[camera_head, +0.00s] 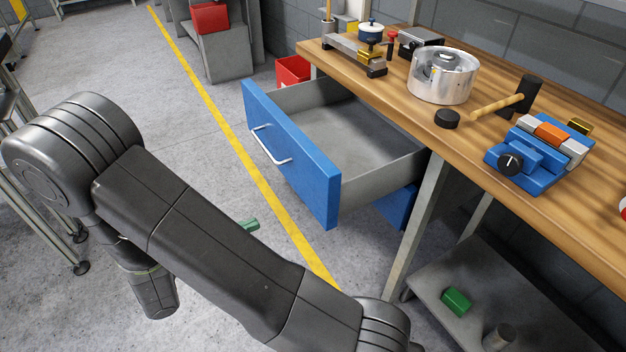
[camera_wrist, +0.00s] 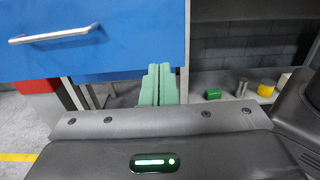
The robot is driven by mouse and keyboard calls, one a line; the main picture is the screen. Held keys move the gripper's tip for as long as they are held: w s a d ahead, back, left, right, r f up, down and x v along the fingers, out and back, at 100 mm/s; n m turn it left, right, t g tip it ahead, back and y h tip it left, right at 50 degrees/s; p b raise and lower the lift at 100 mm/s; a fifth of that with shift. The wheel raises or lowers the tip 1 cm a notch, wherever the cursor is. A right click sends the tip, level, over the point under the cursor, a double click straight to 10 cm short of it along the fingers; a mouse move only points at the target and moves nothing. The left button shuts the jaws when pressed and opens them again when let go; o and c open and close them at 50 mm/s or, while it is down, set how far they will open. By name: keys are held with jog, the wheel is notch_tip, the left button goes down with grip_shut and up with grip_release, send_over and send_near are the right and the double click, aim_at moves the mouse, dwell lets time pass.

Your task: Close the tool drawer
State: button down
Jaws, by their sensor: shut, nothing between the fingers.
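The tool drawer is pulled out from under the workbench, and its grey inside (camera_head: 350,130) looks empty. Its blue front (camera_head: 300,165) has a silver handle (camera_head: 268,148). In the wrist view the blue front (camera_wrist: 120,50) fills the upper left, with the handle (camera_wrist: 52,35) at far left. My gripper's green fingers (camera_wrist: 159,86) are shut and empty, with their tips overlapping the front's lower edge near its right corner. In the head view a green fingertip (camera_head: 249,224) shows past my arm, in front of the drawer and apart from it. My arm hides the rest of the gripper.
The wooden workbench (camera_head: 480,140) carries a metal pot (camera_head: 443,76), a mallet (camera_head: 505,103) and a blue vise (camera_head: 535,158). A lower shelf (camera_head: 475,290) holds a green block (camera_head: 456,301). The floor before the drawer is open, crossed by a yellow line (camera_head: 235,143).

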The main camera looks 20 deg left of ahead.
jog(key=b, duration=0.1)
send_near(315, 196)
jog(key=x, duration=0.7)
dwell(0.4)
